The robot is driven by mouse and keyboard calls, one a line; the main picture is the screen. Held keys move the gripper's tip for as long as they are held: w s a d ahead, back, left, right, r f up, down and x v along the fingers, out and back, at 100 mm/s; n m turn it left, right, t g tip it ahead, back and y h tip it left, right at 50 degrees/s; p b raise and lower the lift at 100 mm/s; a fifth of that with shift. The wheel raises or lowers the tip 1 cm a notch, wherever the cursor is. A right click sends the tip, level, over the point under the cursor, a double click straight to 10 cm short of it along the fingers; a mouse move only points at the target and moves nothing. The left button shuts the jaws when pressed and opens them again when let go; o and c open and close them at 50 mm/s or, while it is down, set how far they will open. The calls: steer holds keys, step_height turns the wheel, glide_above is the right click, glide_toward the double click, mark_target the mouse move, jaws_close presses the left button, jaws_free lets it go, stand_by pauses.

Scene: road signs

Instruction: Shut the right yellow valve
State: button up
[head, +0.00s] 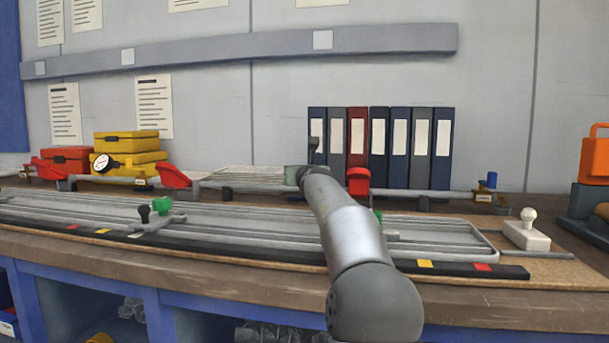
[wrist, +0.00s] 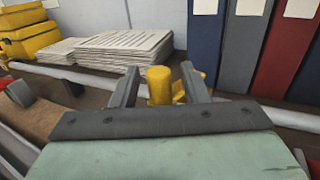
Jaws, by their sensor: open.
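In the wrist view an upright yellow cylinder (wrist: 158,86) with a smaller yellow part (wrist: 178,91) beside it stands between my fingers; I take it for the right yellow valve. My gripper (wrist: 159,73) is open, with one dark finger on each side of the cylinder. I cannot tell whether either finger touches it. The lower part of the valve is hidden by my gripper body. In the head view my gripper (head: 313,152) is over the rear pipe, and the valve is hidden behind my gripper and arm.
Red levers (head: 170,176) and (head: 358,182) sit on the rear pipe on either side. Binders (head: 382,147) stand behind, and yellow cases (head: 130,152) are at left. A paper stack (wrist: 120,50) lies behind the pipe. Green and black knobs (head: 144,213) are in front.

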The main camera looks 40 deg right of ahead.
steer(key=b+v, duration=0.3)
steer(key=v, duration=1.4)
steer(key=shift+s, duration=0.1)
